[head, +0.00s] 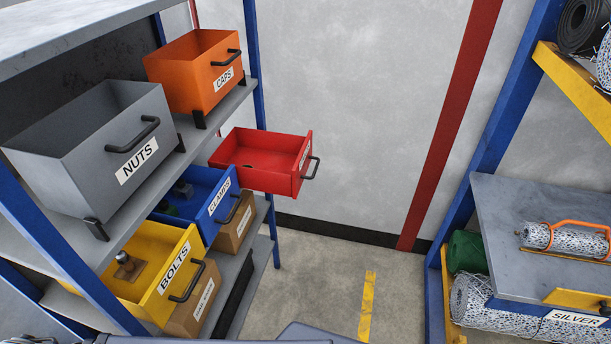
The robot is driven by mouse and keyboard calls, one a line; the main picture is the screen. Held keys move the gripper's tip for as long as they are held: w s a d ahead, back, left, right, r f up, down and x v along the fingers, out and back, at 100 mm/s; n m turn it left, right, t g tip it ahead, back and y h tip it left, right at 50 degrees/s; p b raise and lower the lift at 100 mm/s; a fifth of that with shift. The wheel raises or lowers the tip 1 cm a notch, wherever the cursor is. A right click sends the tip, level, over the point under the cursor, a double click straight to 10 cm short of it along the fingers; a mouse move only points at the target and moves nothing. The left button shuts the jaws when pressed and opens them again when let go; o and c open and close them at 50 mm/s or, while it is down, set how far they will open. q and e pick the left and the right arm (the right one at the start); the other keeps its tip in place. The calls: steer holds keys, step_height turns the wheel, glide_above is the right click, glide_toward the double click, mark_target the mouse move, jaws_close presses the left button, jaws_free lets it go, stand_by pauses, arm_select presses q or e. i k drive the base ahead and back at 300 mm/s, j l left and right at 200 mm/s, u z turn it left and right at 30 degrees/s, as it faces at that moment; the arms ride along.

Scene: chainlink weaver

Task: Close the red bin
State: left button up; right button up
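The red bin (298,182) is a drawer-like box on the left shelving unit, at the rack's far end. It is pulled well out past the shelf edge, and its inside looks mostly empty. Its black handle (312,169) is on the front face, pointing right, beside a white label seen too edge-on to read. Neither of my grippers shows in the head view, and nothing touches the red bin.
The blue CLAMPS bin (222,207) and yellow BOLTS bin (163,285) also stick out. The grey NUTS bin (130,160) and orange CAPS bin (195,82) sit above. Open floor (330,265) lies between this rack and the right-hand shelf (520,215) with wire rolls.

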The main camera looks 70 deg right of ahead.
mark_target(280, 162)
steer(key=z, duration=0.4)
steer(key=k+z, duration=0.15)
steer(key=z, duration=0.6)
steer(key=i+j+z, duration=0.1)
steer(key=z, duration=1.2)
steer(key=i+j, duration=0.05)
steer(key=i, duration=0.05)
